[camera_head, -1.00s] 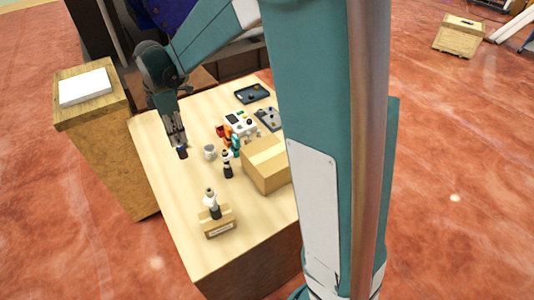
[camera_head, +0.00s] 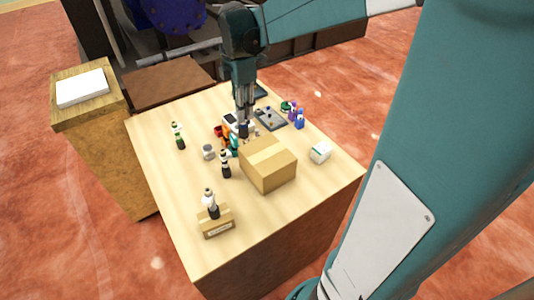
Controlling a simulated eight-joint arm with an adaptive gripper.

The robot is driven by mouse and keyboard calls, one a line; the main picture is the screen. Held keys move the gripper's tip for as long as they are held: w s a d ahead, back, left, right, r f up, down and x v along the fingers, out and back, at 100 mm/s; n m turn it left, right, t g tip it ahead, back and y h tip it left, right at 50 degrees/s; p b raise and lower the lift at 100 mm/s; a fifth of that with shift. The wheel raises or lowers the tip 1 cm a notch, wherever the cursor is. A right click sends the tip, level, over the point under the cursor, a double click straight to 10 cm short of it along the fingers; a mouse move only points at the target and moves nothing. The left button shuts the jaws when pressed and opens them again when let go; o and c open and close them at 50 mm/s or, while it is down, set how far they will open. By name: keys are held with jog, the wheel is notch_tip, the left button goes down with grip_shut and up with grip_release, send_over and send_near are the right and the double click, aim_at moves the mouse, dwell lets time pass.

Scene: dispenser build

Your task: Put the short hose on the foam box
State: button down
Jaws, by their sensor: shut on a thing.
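My gripper (camera_head: 243,123) points down over the back middle of the table, behind the cardboard box. It is shut on a small dark thing (camera_head: 243,131), mostly hidden by the fingers; I cannot tell if this is the short hose. No other thing shows clearly as a hose. A flat white block (camera_head: 82,88) lies on the wooden stand at the left, and a small white box (camera_head: 320,152) is on the table's right side. I cannot tell which is the foam box. My gripper is apart from both.
A cardboard box (camera_head: 268,164) stands mid-table. Dark bottles (camera_head: 179,136) and (camera_head: 226,165), a grey cup (camera_head: 208,152), a small crate with a bottle (camera_head: 216,222), a grey tray (camera_head: 270,119) and purple and blue bottles (camera_head: 299,118) surround it. The left front of the table (camera_head: 175,190) is clear.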

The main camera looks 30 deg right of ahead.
jog(key=s+d+r, duration=0.2)
jog(key=s+d, duration=0.3)
jog(key=shift+s+d+r, duration=0.15)
jog(key=shift+s+d, duration=0.2)
jog(key=shift+d, duration=0.05)
jog(key=shift+f, duration=2.95)
jog(key=shift+f, duration=2.1)
jog(key=shift+f, duration=0.15)
jog(key=c, duration=2.3)
grip_release()
jog(key=shift+o, duration=0.2)
jog(key=shift+r, duration=0.25)
